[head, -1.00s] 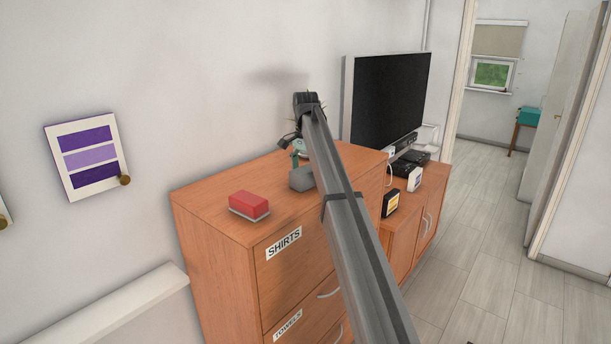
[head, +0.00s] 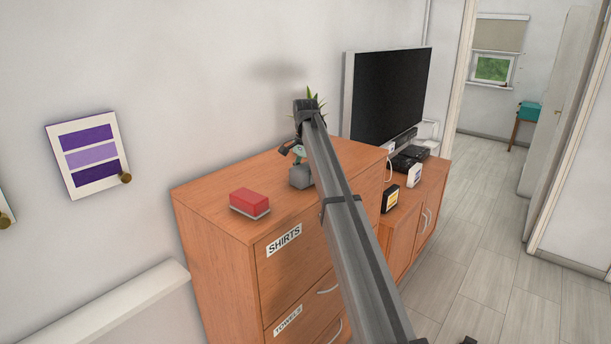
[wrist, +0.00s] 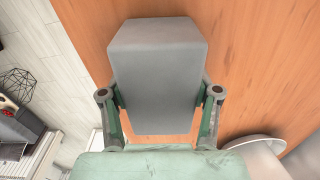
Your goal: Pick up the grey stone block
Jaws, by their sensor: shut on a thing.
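The grey stone block (head: 300,177) is at the top of the wooden drawer cabinet, partly hidden behind my arm in the head view. In the wrist view the block (wrist: 160,72) fills the space between my two green fingers. My gripper (wrist: 161,100) is shut on it, one finger against each side. In the head view my gripper (head: 299,160) is above the block, mostly hidden by the arm. I cannot tell clearly whether the block's underside is clear of the wood.
A red block with a grey base (head: 249,202) lies on the cabinet top (head: 215,190) to the left. A plant (head: 313,98) shows behind my arm. A television (head: 390,95) and small boxes stand on the lower cabinet to the right. Floor at right is clear.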

